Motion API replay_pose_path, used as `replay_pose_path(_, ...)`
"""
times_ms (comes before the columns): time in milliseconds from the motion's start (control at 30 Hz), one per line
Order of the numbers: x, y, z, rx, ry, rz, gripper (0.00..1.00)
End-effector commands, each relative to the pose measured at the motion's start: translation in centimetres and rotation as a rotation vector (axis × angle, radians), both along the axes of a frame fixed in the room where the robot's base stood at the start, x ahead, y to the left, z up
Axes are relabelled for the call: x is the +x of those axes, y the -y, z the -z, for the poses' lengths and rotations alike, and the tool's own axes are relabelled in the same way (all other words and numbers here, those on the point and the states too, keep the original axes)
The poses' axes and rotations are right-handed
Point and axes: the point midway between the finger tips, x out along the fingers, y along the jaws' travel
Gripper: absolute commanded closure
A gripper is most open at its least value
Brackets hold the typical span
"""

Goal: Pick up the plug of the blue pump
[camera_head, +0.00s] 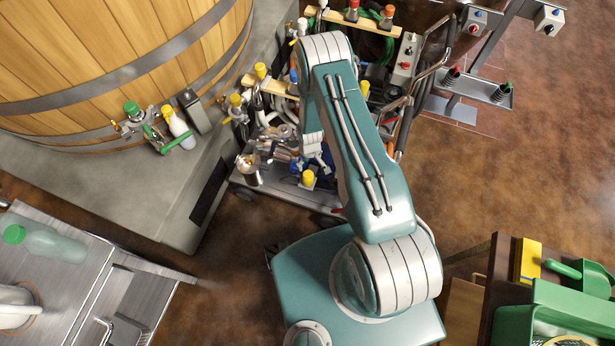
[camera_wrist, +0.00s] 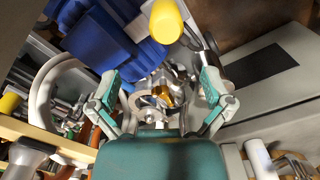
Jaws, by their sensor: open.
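The blue pump (camera_wrist: 105,35) fills the upper left of the wrist view, a chunky ribbed blue body. In the head view blue parts (camera_head: 298,164) show low on the crowded cart, partly behind my arm. A yellow cylindrical cap (camera_wrist: 166,20) stands at the pump's right side in the wrist view. I cannot tell whether it is the pump's plug. My gripper (camera_wrist: 162,82) is open, its two teal fingers apart. Between and beyond them is a metal fitting with a brass-coloured part, not clearly held.
The cart (camera_head: 285,190) is crowded with hoses, pipes and yellow-capped parts close around my gripper. A wooden barrel (camera_head: 110,60) stands on a stone plinth at left. A metal counter (camera_head: 60,280) is at lower left. Open brown floor (camera_head: 530,160) lies to the right.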

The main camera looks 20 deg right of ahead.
Motion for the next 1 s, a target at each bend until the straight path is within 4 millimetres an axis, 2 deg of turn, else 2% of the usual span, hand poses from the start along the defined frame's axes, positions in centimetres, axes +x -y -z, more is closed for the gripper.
replay_pose_path(200, -0.2, -0.1, 3.4, -0.001, -0.004, -0.001, 0.0)
replay_pose_path(467, -0.2, -0.2, 5.5, -0.001, -0.003, -0.001, 0.0)
replay_pose_path(733, -0.5, -0.6, 9.2, -0.001, -0.003, 0.0, 0.0)
replay_pose_path(833, -0.4, -0.6, 10.1, -0.002, -0.001, 0.0, 0.0)
replay_pose_path(1000, -0.3, -0.6, 10.4, -0.001, 0.0, 0.0, 0.0)
